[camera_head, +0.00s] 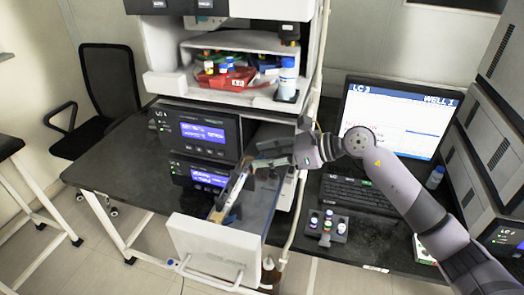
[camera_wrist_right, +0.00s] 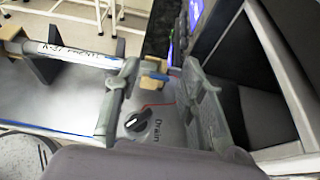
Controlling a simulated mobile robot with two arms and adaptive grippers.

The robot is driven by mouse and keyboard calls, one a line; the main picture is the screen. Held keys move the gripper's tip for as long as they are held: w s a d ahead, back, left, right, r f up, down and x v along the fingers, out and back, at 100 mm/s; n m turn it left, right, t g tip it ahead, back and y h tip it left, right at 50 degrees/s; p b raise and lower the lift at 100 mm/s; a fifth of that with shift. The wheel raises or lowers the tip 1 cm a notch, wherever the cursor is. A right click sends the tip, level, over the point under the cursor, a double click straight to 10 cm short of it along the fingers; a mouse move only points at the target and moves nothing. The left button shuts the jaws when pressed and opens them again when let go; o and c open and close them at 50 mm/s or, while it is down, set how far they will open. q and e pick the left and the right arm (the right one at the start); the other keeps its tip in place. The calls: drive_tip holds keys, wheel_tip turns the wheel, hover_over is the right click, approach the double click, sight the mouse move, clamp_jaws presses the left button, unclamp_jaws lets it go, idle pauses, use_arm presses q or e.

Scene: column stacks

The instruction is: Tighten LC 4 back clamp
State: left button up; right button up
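A white column (camera_head: 234,192) lies lengthwise in the pulled-out drawer (camera_head: 214,250) of the instrument stack. In the right wrist view, the column (camera_wrist_right: 75,53) has handwriting on it and runs toward my fingers. A tan block (camera_wrist_right: 153,82), which may be part of the back clamp, shows between the fingers. A tan and dark holder (camera_wrist_right: 36,68) stands at the column's other end. My right gripper (camera_head: 262,162) is over the back of the drawer; in the wrist view its fingers (camera_wrist_right: 160,75) are apart with a gap between them. Contact with the clamp cannot be told. My left gripper is not in view.
A black "Drain" knob (camera_wrist_right: 137,122) sits close below the fingers. Two dark instruments with blue screens (camera_head: 203,133) stand left of the drawer. The left bench (camera_head: 110,160) is clear.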

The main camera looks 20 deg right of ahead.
drive_tip(key=shift+w+a+f, duration=0.2)
drive_tip(key=shift+w+a, duration=0.1)
drive_tip(key=shift+a, duration=0.15)
drive_tip(key=shift+c, duration=0.6)
clamp_jaws()
